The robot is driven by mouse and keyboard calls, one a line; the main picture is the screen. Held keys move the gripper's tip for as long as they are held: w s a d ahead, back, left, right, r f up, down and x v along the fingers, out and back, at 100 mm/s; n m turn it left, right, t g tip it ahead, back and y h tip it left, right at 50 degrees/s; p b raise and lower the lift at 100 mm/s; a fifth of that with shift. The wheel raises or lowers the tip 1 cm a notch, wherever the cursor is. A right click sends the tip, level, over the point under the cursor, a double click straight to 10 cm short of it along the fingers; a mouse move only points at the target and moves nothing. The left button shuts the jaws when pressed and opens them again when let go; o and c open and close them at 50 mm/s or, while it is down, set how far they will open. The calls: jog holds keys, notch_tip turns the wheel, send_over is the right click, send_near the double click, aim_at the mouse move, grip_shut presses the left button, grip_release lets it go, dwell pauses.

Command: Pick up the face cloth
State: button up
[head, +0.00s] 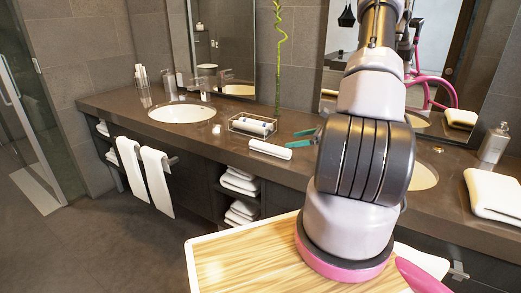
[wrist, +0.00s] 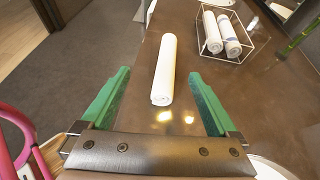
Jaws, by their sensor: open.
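A white rolled face cloth (head: 270,149) lies on the brown counter near its front edge, in front of a wire basket. In the wrist view the rolled cloth (wrist: 163,72) lies lengthwise ahead, with its near end just short of my gripper's base. My gripper (wrist: 160,76) is open, with one green finger on each side of the roll. Bare counter shows between the roll and the right finger. I cannot tell the gripper's height above the counter. In the head view only its green fingers (head: 304,138) show, right of the roll; my arm hides the rest.
The wire basket (wrist: 248,52) holds rolled white cloths right of the roll. A bamboo stalk (head: 279,60) stands behind it. A round sink (head: 181,113) is to the left. A folded white towel (head: 494,195) and a dispenser (head: 494,143) are at right. White towels (head: 156,179) hang below the counter.

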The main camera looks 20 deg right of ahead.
aim_at(276, 149)
jog(key=f, duration=0.1)
jog(key=d+f+m, duration=0.1)
jog(key=shift+w+f+t+h, duration=0.1)
jog(key=shift+f+t+h, duration=0.2)
jog(key=shift+f+h, duration=0.1)
jog(key=x, duration=0.5)
jog(key=shift+w+a, duration=0.1)
jog(key=shift+a, duration=0.05)
jog(key=shift+f+x, duration=0.2)
jog(key=shift+x, duration=1.15)
jog(key=shift+f+x, duration=0.2)
jog(key=shift+x, duration=1.1)
jog(key=c, duration=1.4)
jog(key=shift+c, duration=0.2)
jog(key=shift+r, duration=0.15)
